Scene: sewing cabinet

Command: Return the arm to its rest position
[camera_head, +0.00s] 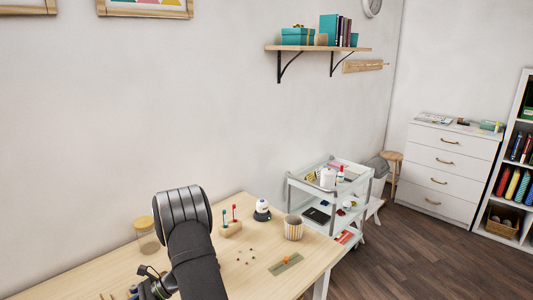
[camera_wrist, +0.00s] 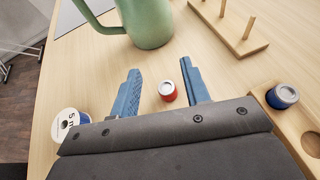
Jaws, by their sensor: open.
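My gripper (camera_wrist: 160,68) is open, its two blue fingers apart, in the wrist view. A small red spool (camera_wrist: 167,92) with a pale top stands on the wooden table between the fingers in the picture, with bare table on both sides of it. The fingers do not touch it. In the head view my arm rises at the lower middle in front of the table (camera_head: 110,277). Its black upper part hides some of the tabletop, and I cannot make out the gripper's fingers there.
The wrist view shows a green jug (camera_wrist: 150,22), a peg rack (camera_wrist: 228,35), a blue spool (camera_wrist: 282,96) on a wooden holder and a white spool (camera_wrist: 67,122). The head view shows a lidded jar (camera_head: 145,238), a striped cup (camera_head: 293,229) and a cart (camera_head: 333,221) right of the table.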

